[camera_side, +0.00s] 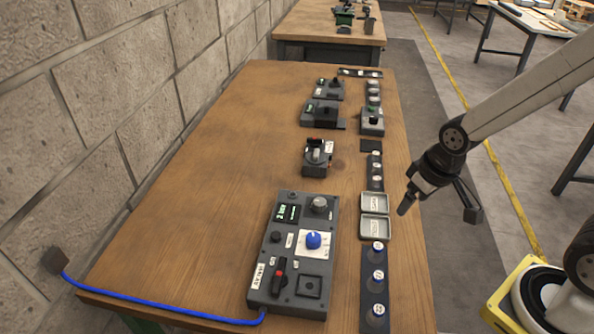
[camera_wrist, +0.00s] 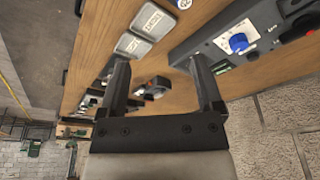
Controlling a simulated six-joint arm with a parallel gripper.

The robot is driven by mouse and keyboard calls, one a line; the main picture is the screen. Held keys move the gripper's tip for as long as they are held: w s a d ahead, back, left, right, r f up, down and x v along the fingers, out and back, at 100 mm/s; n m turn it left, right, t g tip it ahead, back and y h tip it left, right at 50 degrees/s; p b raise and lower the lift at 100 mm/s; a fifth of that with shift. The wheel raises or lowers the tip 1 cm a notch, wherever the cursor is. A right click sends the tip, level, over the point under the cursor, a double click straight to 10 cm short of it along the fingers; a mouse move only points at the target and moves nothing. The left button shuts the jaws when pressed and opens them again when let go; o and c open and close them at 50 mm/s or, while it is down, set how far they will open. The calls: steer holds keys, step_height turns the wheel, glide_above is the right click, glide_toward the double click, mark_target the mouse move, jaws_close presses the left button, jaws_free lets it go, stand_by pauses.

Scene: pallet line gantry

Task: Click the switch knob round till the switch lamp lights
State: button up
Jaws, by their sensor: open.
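A dark grey control box (camera_side: 258,240) lies at the near end of the wooden bench. It carries a blue knob (camera_side: 313,240) on a white plate, a grey round knob (camera_side: 320,204), a small green-lit display (camera_side: 286,213) and a red-and-black lever (camera_side: 280,276). The blue knob also shows in the wrist view (camera_wrist: 238,43), at the upper right. Which part is the switch lamp I cannot tell; no lit lamp stands out. My gripper (camera_side: 439,207) is open and empty, off the bench's right side, apart from the box and its knobs.
Two grey labelled trays (camera_side: 374,203) sit at the bench's right edge, with a dark strip of round pieces (camera_side: 375,285) nearer. A smaller switch unit (camera_side: 318,157) stands beyond the box. A blue cable (camera_side: 160,310) runs along the near edge. The bench's left side is clear.

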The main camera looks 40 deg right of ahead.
steer(key=n+g, duration=0.2)
steer(key=n, duration=0.4)
glide_toward(320, 201)
steer(key=shift+s+d+f, duration=0.3)
steer(key=shift+s+f, duration=0.05)
steer(key=shift+f, duration=0.15)
steer(key=shift+w+a+f+n+g, duration=0.3)
steer(key=shift+w+n, duration=0.1)
steer(key=shift+w, duration=0.15)
steer(key=shift+f, duration=3.85)
